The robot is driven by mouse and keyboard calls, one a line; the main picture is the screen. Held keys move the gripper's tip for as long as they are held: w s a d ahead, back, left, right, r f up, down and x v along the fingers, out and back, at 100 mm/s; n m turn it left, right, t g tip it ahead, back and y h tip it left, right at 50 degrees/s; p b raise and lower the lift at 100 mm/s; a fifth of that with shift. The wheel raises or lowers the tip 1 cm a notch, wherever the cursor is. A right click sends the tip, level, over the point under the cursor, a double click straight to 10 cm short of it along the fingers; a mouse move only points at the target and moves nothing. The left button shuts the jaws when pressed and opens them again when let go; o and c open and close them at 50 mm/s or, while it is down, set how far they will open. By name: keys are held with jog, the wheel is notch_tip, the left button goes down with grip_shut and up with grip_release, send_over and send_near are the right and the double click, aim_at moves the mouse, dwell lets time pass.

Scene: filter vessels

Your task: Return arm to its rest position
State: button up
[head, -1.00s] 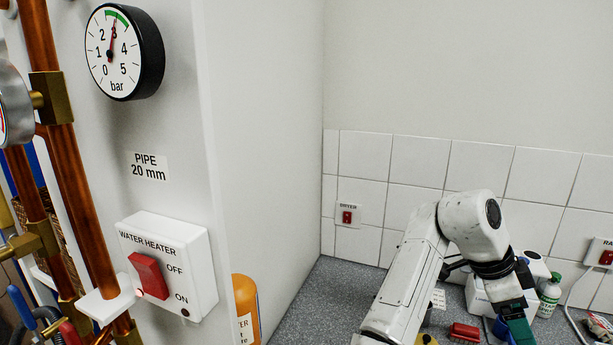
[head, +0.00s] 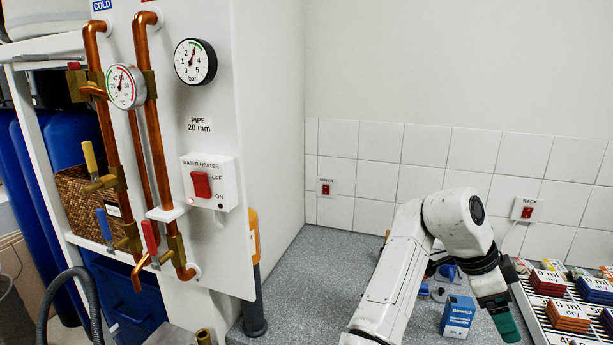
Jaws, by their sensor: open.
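My gripper (head: 499,310) hangs at the end of my white arm at the lower right of the head view. It points down over the grey counter (head: 318,262), with a dark wrist and a green finger showing. The jaws are open, and nothing shows held in them. The arm is bent at its elbow, which stands in front of the tiled wall. The arm hides part of the counter behind it.
A blue-and-white box (head: 457,316) stands just left of my gripper. To the right is a rack (head: 536,318) with several labelled packs. Copper pipes (head: 150,120) and a water heater switch (head: 201,184) are on the left panel. The counter left of my arm is mostly clear.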

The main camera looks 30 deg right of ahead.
jog(key=s+a+f+n+t+h, duration=0.1)
jog(key=a+f+n+t, duration=0.15)
jog(key=f+n, duration=0.55)
jog(key=s+a+f+n+t+h, duration=0.1)
jog(key=a+f+n+t, duration=0.15)
jog(key=f+n, duration=0.6)
jog(key=s+a+f+n+y, duration=0.2)
jog(key=s+a+f+n, duration=0.15)
jog(key=a, duration=0.25)
jog(key=s+a+f+n+t+y, duration=0.1)
jog(key=s+a+f+n+y, duration=0.1)
jog(key=s+a+f+n, duration=0.3)
jog(key=s+a+f+n+y, duration=0.2)
jog(key=a, duration=0.5)
notch_tip(320, 180, down, 10)
jog(key=a+b, duration=0.1)
jog(key=b, duration=0.9)
jog(key=shift+n, duration=0.3)
